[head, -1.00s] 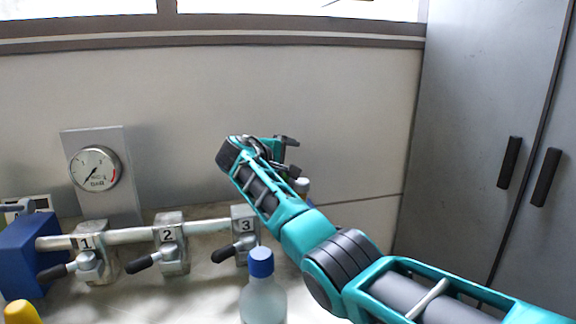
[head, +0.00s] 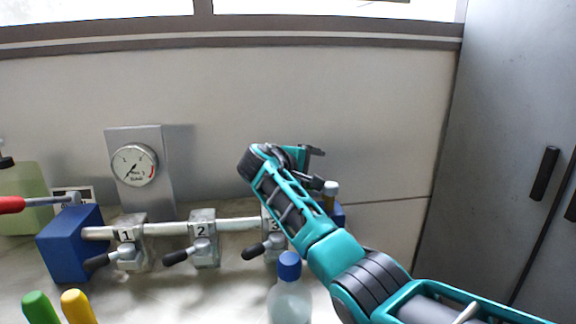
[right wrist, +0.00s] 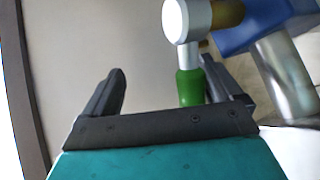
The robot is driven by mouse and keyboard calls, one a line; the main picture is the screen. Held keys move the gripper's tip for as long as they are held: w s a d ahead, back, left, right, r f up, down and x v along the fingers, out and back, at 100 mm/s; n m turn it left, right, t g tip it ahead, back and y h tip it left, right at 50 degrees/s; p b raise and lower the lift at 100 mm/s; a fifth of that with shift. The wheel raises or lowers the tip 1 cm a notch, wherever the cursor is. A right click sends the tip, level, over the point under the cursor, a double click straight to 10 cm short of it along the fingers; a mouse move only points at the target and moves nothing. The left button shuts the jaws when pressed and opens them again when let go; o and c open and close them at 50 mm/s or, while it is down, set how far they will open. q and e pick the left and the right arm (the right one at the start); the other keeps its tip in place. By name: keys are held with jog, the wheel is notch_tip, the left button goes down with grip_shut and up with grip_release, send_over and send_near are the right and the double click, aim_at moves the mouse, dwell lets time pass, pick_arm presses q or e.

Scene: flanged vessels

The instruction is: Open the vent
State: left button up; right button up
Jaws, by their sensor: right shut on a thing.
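The vent looks to be the small valve at the right end of the pipe. In the right wrist view it shows a pale round cap (right wrist: 186,20), a brass fitting (right wrist: 228,13) and a green handle (right wrist: 190,88). In the head view only its pale and brass top (head: 330,188) shows beside my wrist; my arm hides the handle. My right gripper (head: 312,165) is at the valve. In the right wrist view its fingers (right wrist: 165,88) stand either side of the green handle, which sits nearer the right finger. My left gripper is out of view.
Black-handled clamps numbered 1 (head: 127,250), 2 (head: 203,240) and 3 (head: 272,238) sit along the pipe. A blue-capped bottle (head: 289,300) stands in front of my arm. A gauge (head: 134,165) stands behind. A red handle (head: 12,204) is at left. Grey cabinets stand at right.

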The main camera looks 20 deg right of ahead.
jog(key=shift+o, duration=0.6)
jog(key=shift+t, duration=0.3)
jog(key=a+r, duration=0.1)
jog(key=s+r+p, duration=0.1)
jog(key=a+r+p, duration=0.1)
jog(key=shift+s+a+r, duration=0.2)
jog(key=shift+s+a, duration=0.05)
jog(key=shift+a, duration=0.05)
jog(key=shift+p+v, duration=0.9)
jog(key=shift+v, duration=0.05)
jog(key=shift+c, duration=0.4)
jog(key=shift+s+a, duration=0.95)
jog(key=shift+a, duration=0.25)
jog(key=shift+c, duration=0.8)
jog(key=shift+s+a+r, duration=0.2)
jog(key=shift+s+a, duration=0.05)
jog(key=shift+a, duration=0.05)
jog(key=shift+c, duration=0.9)
jog(key=shift+s+a+r, duration=0.1)
jog(key=shift+s+a, duration=0.85)
jog(key=shift+s, duration=0.1)
